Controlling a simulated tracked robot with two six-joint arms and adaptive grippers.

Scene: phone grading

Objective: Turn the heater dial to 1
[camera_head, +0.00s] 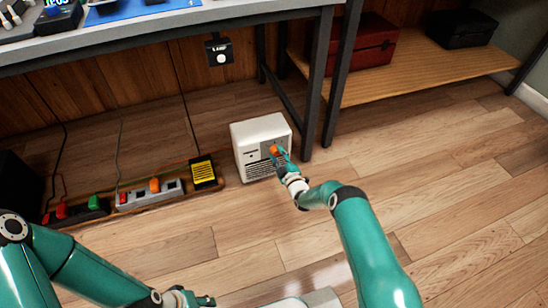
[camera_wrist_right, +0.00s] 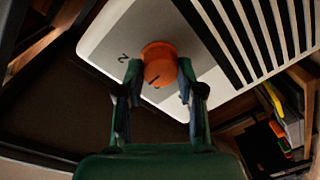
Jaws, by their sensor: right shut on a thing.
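The heater (camera_head: 250,137) is a white box with dark slatted vents, upright on the wooden floor under the workbench. Its orange dial (camera_head: 275,150) is on the front panel, and in the right wrist view the dial (camera_wrist_right: 158,62) shows a short dark mark on its face. A "2" is printed on the panel beside it; I see no other digit. My right gripper (camera_wrist_right: 159,74) is shut on the dial, one finger on each side. My left gripper (camera_head: 190,299) is low at the bottom edge, away from the heater, and its fingers are unclear.
Power strips (camera_head: 150,197) with coloured plugs and a yellow-labelled box (camera_head: 203,172) stand left of the heater. A dark table leg (camera_head: 316,85) rises just behind right of it. A low shelf (camera_head: 410,75) holds a red case (camera_head: 375,45). Floor at right is clear.

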